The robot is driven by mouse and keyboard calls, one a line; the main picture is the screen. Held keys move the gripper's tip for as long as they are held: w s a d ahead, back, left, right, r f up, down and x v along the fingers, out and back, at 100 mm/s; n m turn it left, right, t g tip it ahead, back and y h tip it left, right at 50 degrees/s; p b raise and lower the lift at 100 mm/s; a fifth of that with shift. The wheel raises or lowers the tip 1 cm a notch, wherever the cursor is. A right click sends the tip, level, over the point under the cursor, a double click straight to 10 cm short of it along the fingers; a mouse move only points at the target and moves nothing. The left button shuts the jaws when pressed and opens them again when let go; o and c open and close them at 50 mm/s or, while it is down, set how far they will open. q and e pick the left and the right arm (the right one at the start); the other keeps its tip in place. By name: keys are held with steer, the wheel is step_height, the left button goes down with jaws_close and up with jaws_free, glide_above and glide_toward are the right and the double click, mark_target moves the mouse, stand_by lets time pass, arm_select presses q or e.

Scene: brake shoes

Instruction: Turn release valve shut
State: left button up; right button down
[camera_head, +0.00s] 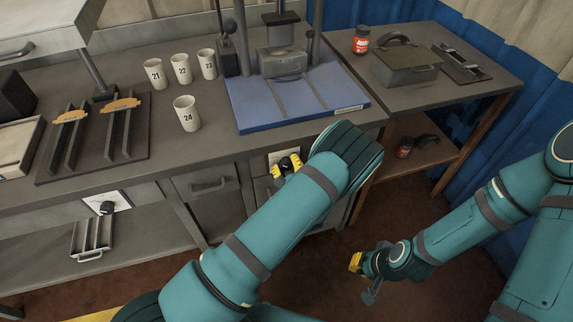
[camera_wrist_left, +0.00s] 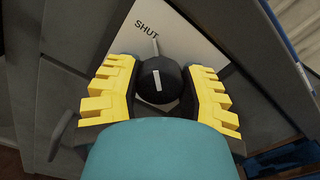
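The release valve is a round black knob (camera_wrist_left: 160,80) with a white mark, on a pale plate (camera_wrist_left: 185,40) lettered SHUT, in the left wrist view. The knob's white mark points up the picture, roughly toward the short line under SHUT. My left gripper (camera_wrist_left: 161,88) has its yellow fingers on either side of the knob, spread a little wider than it; contact is not clear. My right gripper (camera_head: 362,272) hangs low over the floor, away from the bench.
A second black knob (camera_head: 107,208) on a white plate sits at the cabinet's left. Several numbered cups (camera_head: 187,114), a blue press base (camera_head: 290,105) and a rack (camera_head: 95,135) stand on the bench. A drawer handle (camera_head: 210,186) lies left of my left gripper.

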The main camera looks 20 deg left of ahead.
arm_select(q)
steer(key=o, duration=0.4)
steer(key=v, duration=1.2)
